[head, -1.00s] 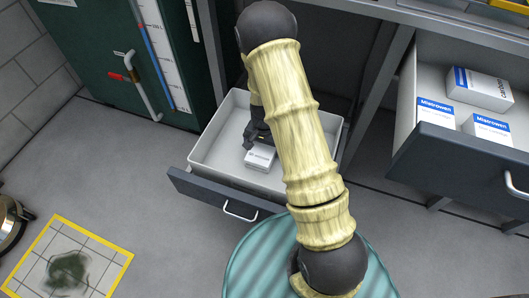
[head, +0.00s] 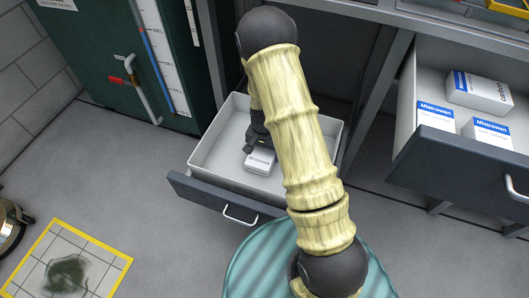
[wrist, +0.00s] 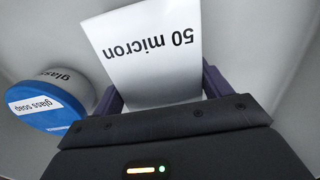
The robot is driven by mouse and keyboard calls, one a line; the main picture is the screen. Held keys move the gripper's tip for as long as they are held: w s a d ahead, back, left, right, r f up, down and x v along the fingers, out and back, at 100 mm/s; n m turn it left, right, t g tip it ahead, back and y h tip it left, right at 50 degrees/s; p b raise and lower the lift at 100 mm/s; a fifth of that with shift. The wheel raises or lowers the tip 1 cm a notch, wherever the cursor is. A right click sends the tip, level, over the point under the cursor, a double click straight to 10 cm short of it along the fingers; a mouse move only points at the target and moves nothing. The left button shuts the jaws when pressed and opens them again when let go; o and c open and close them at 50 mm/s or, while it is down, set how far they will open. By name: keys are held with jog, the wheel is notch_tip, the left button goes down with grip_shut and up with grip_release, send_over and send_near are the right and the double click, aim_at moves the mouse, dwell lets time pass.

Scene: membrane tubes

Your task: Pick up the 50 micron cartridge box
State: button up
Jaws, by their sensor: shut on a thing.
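The 50 micron cartridge box (wrist: 150,50) is white, with its label upside down in the wrist view. In the head view the box (head: 260,163) is in the open lower drawer (head: 212,150), partly hidden by my gripper (head: 257,147). In the wrist view my gripper (wrist: 161,92) has a finger on each side of the box and is shut on it. I cannot tell whether the box still touches the drawer floor.
A round glass soap container (wrist: 52,98) with a blue rim lies left of the box in the wrist view. An open drawer (head: 450,150) at the right holds several Mistrowen boxes (head: 478,92). A yellow-bordered floor patch (head: 70,262) is at lower left.

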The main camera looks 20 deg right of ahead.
jog(key=shift+r, duration=0.1)
notch_tip(320, 180, up, 10)
jog(key=p, duration=0.5)
